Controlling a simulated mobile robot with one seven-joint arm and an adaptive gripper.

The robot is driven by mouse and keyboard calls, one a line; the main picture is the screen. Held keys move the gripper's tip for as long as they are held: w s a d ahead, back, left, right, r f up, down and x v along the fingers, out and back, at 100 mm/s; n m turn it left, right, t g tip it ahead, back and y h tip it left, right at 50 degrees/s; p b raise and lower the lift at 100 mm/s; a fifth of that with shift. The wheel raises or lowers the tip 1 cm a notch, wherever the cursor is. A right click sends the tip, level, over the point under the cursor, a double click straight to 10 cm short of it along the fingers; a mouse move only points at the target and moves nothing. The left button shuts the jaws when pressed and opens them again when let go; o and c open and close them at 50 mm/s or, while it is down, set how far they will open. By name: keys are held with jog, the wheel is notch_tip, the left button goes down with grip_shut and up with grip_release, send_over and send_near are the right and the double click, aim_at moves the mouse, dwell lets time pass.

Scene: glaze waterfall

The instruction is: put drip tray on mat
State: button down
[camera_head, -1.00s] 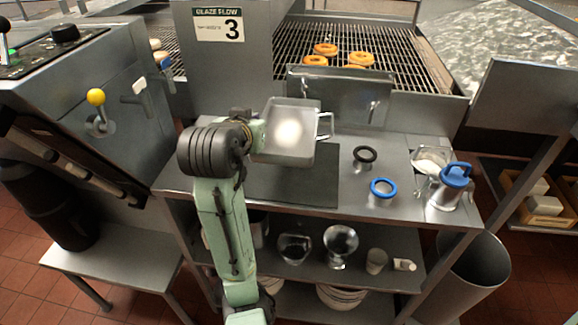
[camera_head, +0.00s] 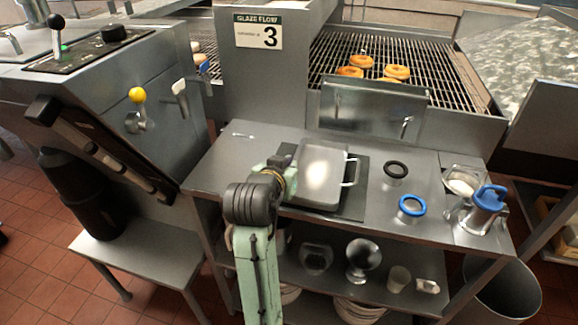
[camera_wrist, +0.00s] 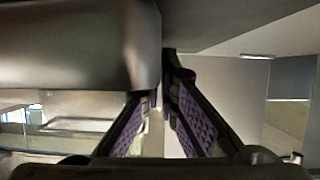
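The drip tray (camera_head: 322,175) is a shallow square metal pan with a wire handle on its right side. In the head view it lies level over the dark grey mat (camera_head: 354,204), with mat showing along its right and front edges. I cannot tell whether its underside touches the mat. My gripper (camera_head: 284,167) is at the tray's left side, shut on it; the exact grip is hidden by my wrist. In the wrist view my gripper's purple-padded fingers (camera_wrist: 158,105) converge close together, with large blurred grey surfaces around them.
A black ring (camera_head: 396,170), a blue ring (camera_head: 412,207), a clear container (camera_head: 462,184) and a blue-lidded jug (camera_head: 487,205) stand right of the mat. An upright metal panel (camera_head: 372,108) is behind. The steel table (camera_head: 232,160) is mostly clear at left.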

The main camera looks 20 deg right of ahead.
jog(key=shift+f, duration=0.15)
jog(key=c, duration=1.8)
grip_release()
